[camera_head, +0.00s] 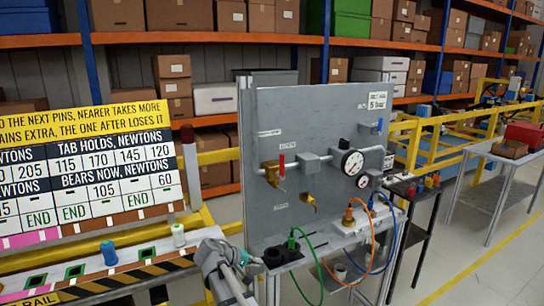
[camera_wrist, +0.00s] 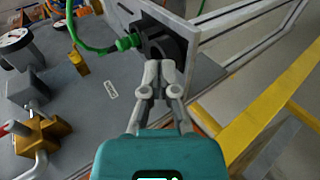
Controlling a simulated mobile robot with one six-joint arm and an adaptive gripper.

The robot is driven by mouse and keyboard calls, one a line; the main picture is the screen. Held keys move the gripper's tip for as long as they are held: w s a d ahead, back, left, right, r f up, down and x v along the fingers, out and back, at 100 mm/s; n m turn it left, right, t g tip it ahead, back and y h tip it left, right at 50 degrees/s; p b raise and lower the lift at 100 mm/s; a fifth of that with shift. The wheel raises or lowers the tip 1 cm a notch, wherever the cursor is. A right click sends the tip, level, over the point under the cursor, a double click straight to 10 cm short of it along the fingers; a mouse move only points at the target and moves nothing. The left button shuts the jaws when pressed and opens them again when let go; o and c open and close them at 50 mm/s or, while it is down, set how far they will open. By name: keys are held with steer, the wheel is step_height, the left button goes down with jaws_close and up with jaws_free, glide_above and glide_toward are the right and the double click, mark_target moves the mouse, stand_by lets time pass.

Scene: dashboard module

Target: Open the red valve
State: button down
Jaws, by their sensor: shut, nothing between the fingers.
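The red valve handle (camera_head: 282,165) stands upright on a brass valve body (camera_head: 270,175) on the left part of the grey panel's face. In the wrist view the brass body (camera_wrist: 42,135) and part of the red handle (camera_wrist: 10,130) show at the left edge. My gripper (camera_wrist: 157,72) is shut and empty, apart from the valve. Its fingertips are in front of a black fitting (camera_wrist: 165,42) beside a green hose plug (camera_wrist: 128,42); I cannot tell whether they touch it. In the head view my arm end (camera_head: 230,262) is low at the panel's left, below the valve.
A second brass valve with a yellow handle (camera_head: 309,200) sits lower right of the red one. Gauges (camera_head: 352,163) are on the panel's right. Green, orange (camera_head: 350,222) and blue hoses loop in front below. A striped rail bench (camera_head: 125,272) stands left; yellow rails stand behind.

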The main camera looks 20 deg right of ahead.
steer(key=w+r+t+h+p, duration=0.1)
steer(key=w+r+h+p, duration=0.2)
steer(key=r+p, duration=0.4)
steer(key=w+a+r+n+t+h+p, duration=0.1)
steer(key=w+r+h+p, duration=0.2)
steer(key=r, duration=1.7)
steer(key=w+p, duration=0.3)
steer(key=p, duration=0.2)
steer(key=shift+r+h, duration=0.3)
steer(key=shift+h, duration=0.1)
steer(key=shift+d, duration=0.1)
steer(key=x, duration=1.3)
steer(key=shift+w+d, duration=0.25)
steer(key=shift+d, duration=0.1)
